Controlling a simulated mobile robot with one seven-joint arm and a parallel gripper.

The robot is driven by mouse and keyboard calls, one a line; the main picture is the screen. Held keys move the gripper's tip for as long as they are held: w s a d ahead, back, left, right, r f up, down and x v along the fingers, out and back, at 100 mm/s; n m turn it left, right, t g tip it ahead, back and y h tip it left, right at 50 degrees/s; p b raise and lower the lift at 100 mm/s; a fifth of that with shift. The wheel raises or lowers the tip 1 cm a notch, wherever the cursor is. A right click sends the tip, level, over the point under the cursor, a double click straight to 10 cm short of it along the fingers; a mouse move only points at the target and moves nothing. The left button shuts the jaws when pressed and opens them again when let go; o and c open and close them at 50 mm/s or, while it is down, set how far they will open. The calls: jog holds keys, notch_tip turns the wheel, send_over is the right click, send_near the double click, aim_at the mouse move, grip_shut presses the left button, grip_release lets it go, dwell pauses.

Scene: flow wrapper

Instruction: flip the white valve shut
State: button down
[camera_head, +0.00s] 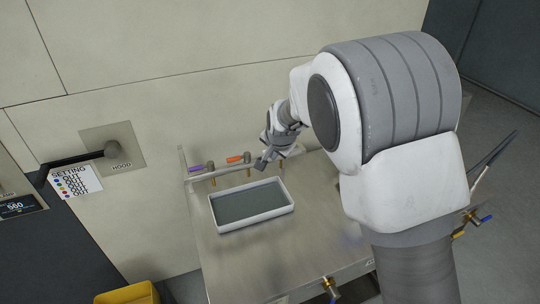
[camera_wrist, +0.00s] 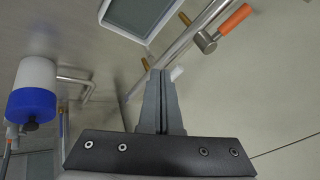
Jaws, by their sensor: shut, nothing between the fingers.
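My gripper (camera_head: 261,164) is at the pipe behind the steel table, to the right of the orange valve handle (camera_head: 239,158). In the wrist view its two fingers (camera_wrist: 160,72) are pressed together, with nothing between them. A small white piece, which looks like the white valve's handle (camera_wrist: 177,73), shows just beside and behind the fingertips. Most of it is hidden by the fingers, so I cannot tell its angle or whether they touch. In the head view I cannot make out the white valve behind my gripper.
A shallow grey-white tray (camera_head: 255,220) stands on the table (camera_head: 225,258) under brass outlets. A purple valve handle (camera_head: 196,168) is at the pipe's left. The orange handle also shows in the wrist view (camera_wrist: 236,18). A white and blue bottle-like container (camera_wrist: 32,88) is at the wrist view's left.

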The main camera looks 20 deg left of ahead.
jog(key=s+a+v, duration=0.1)
jog(key=v, duration=0.9)
jog(key=shift+a, duration=0.2)
jog(key=shift+s+r, duration=0.1)
